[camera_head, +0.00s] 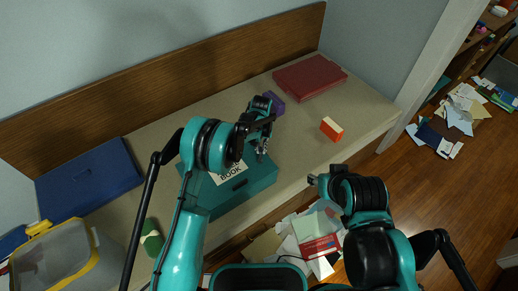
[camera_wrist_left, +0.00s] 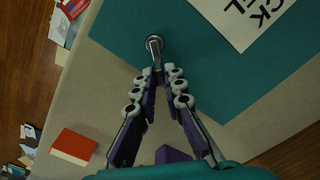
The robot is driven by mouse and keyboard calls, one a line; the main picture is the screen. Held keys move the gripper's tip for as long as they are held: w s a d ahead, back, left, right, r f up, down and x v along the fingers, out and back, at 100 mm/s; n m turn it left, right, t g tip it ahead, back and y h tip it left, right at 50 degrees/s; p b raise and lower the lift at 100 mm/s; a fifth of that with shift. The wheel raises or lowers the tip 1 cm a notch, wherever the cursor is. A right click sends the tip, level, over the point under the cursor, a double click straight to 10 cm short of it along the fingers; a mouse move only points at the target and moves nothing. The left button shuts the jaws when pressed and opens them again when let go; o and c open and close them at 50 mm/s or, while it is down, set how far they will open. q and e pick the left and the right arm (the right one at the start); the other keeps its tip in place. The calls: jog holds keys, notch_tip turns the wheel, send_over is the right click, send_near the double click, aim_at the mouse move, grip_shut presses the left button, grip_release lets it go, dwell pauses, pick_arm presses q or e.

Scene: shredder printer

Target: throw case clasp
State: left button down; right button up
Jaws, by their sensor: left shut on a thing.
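The teal case (camera_head: 258,180) lies on the counter, with a white lettered label on top, partly hidden behind my left arm. In the left wrist view the case (camera_wrist_left: 130,25) fills the upper part, and a metal clasp (camera_wrist_left: 154,44) with a round end sits near its edge. My left gripper (camera_head: 262,154) is over the case's right end. In the wrist view its fingertips (camera_wrist_left: 158,72) come together on the clasp's lever. My right gripper (camera_head: 313,180) is off the counter's front edge, away from the case; its jaws are too small to read.
A red case (camera_head: 309,76), a purple object (camera_head: 274,102) and an orange-and-white box (camera_head: 332,129) are on the counter's right part. A blue case (camera_head: 88,180), a green item (camera_head: 152,238) and a yellow-rimmed bin (camera_head: 55,262) are at left. Papers (camera_head: 318,232) litter the floor.

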pick_arm(q)
jog(key=m, duration=0.2)
jog(key=d+m, duration=0.1)
jog(key=m, duration=0.2)
jog(key=shift+s+d+m, duration=0.25)
jog(key=shift+m, duration=0.05)
jog(key=shift+s+d+m, duration=0.2)
jog(key=shift+s+m, duration=0.05)
jog(key=shift+m, duration=0.85)
jog(key=shift+s+d+m, duration=0.2)
jog(key=shift+m, duration=0.9)
jog(key=c, duration=1.6)
grip_release()
notch_tip(320, 180, up, 12)
